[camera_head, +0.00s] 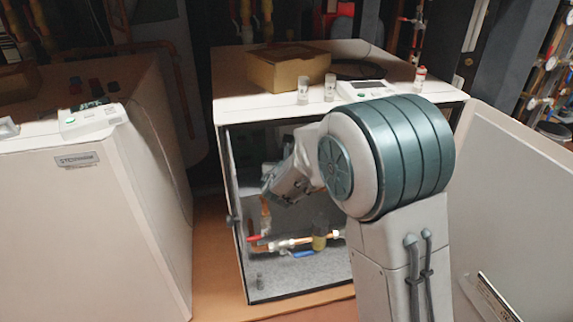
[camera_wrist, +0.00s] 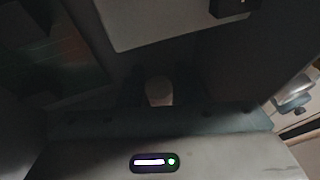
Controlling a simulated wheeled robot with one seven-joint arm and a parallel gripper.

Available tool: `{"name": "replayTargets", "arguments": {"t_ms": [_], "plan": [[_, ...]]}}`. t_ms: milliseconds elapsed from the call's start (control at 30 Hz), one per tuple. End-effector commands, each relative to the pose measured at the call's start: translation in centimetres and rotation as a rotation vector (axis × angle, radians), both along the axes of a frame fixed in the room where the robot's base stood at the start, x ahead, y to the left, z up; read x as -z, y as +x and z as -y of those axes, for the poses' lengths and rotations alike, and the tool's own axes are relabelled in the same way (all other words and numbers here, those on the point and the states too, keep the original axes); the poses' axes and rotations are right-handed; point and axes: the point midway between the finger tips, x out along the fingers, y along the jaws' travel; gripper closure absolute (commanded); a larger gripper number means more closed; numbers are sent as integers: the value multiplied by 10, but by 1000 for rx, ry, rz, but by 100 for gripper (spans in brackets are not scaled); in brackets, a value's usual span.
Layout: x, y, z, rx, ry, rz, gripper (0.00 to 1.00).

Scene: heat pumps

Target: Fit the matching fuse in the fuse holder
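My arm reaches into the open front of the white cabinet (camera_head: 232,130). My gripper (camera_head: 272,190) is inside it, in shadow, tilted down and left. In the wrist view a pale, rounded fuse-like piece (camera_wrist: 159,92) sits between the dark fingers of my gripper (camera_wrist: 158,84), which appear closed on it; its markings are too dark to read. Two small pale cylinders, likely fuses, stand on the cabinet top (camera_head: 303,90) (camera_head: 329,87). A red and white one (camera_head: 420,78) stands further right. I cannot make out the fuse holder; my arm hides part of the interior.
A cardboard box (camera_head: 288,70) and a control panel (camera_head: 365,89) are on the cabinet top. Copper pipes with a red valve handle and a blue one (camera_head: 300,254) run low inside. A detached or open panel (camera_head: 515,190) stands at right. Another unit (camera_head: 90,210) stands left.

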Motion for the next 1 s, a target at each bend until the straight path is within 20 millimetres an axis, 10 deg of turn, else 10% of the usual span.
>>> {"name": "replayTargets", "arguments": {"t_ms": [133, 1000], "plan": [[0, 0, 0, 0, 0, 0, 43], [-11, -17, -6, -13, 2, 1, 43]]}}
